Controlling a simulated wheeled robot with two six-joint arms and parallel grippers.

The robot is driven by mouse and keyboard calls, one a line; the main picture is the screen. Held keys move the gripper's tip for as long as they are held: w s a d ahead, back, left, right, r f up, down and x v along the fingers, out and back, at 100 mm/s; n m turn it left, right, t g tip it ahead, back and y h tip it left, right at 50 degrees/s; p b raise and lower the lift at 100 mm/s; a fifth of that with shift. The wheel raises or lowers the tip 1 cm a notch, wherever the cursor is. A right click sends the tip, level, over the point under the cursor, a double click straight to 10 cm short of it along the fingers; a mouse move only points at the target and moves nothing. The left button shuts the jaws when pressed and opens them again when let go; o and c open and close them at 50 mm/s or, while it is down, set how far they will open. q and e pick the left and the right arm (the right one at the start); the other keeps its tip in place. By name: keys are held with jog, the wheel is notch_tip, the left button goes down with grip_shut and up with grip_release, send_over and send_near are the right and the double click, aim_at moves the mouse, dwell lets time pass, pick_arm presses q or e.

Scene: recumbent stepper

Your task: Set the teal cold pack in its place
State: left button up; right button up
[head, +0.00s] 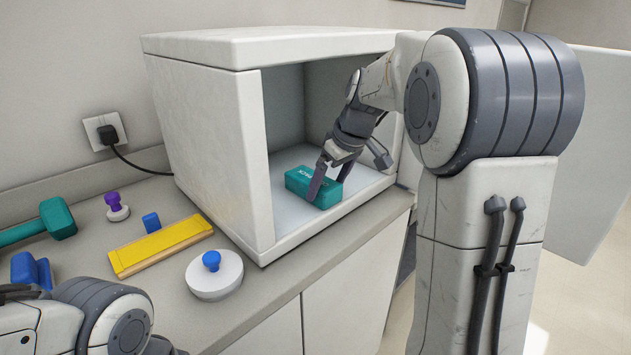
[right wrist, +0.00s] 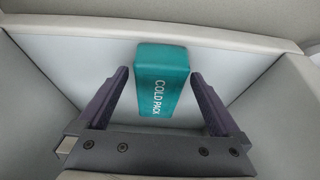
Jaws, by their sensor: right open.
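The teal cold pack (head: 300,183) lies on the floor of the open white box-like cabinet (head: 208,130), near its front opening. In the right wrist view the cold pack (right wrist: 162,82) shows its "COLD PACK" lettering. My right gripper (head: 330,188) reaches into the cabinet with its fingers at the pack. In the right wrist view the right gripper (right wrist: 160,105) is open, one finger on each side of the pack, with gaps visible on both sides. My left arm shows at the lower left of the head view; its fingers are not visible.
On the counter left of the cabinet are a yellow board (head: 160,246), a white disc with a blue knob (head: 214,275), a purple-knobbed piece (head: 116,206), a blue block (head: 151,222) and a teal dumbbell (head: 57,218). A black plug and cord (head: 108,134) run behind the cabinet.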

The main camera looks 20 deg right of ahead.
pick_arm(q)
jog(key=shift+f+b, duration=0.4)
jog(key=shift+f, duration=0.2)
pick_arm(e)
jog(key=s+d, duration=0.2)
jog(key=s, duration=0.5)
jog(key=shift+s+d, duration=0.15)
jog(key=shift+d, duration=0.15)
